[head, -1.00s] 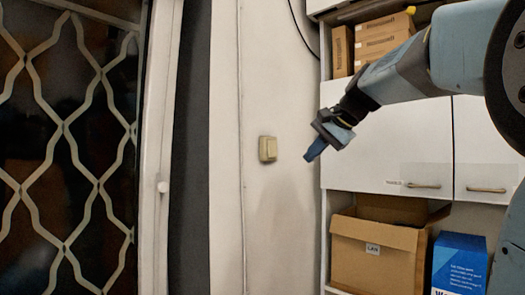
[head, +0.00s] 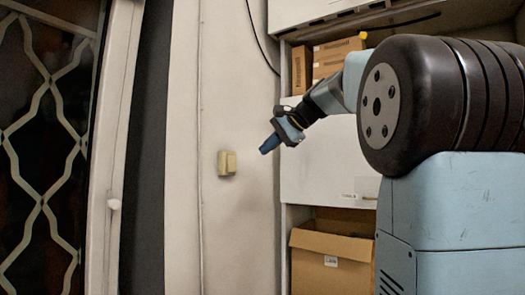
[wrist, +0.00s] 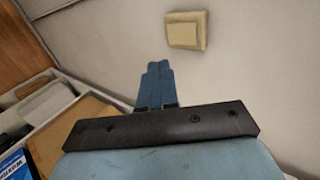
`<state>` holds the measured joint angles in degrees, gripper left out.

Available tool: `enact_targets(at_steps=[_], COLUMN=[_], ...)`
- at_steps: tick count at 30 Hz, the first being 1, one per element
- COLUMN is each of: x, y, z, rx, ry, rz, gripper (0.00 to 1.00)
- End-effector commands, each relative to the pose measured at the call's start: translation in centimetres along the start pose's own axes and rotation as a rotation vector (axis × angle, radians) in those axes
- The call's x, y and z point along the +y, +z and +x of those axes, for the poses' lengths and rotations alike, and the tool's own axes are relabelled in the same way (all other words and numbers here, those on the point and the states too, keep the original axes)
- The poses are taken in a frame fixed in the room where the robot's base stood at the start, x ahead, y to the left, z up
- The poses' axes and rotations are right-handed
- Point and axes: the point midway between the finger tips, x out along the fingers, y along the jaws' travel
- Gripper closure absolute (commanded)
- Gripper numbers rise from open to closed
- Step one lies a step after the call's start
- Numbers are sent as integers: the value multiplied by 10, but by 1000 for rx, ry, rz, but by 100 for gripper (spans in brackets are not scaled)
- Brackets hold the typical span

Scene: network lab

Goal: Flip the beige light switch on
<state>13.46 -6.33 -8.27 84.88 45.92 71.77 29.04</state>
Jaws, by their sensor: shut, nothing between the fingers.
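The beige light switch (head: 227,163) is on the white wall, left of the shelf unit in the head view. In the wrist view the switch (wrist: 187,30) is near the top, ahead and to the right of my fingertips. My gripper (head: 268,146) is right of the switch in the head view, with clear space between them. In the wrist view the blue fingers of my gripper (wrist: 158,68) lie together, shut with nothing between them. I cannot tell from the pictures whether the rocker is on or off.
A white shelf unit (head: 325,165) stands on the right, with an open cardboard box (head: 335,262) low in it and smaller boxes (head: 338,52) on top. A dark door with a metal lattice (head: 45,130) is at the left. A thin cable runs down the wall.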

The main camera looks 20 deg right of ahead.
Motion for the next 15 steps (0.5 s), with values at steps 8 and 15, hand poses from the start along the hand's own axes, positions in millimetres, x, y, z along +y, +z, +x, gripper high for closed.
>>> enact_targets(at_steps=[8, 15], x=[1, -4], y=[0, 0], z=[50, 89], rx=[-3, -2], ry=[2, 2], rz=[0, -1], gripper=[100, 100])
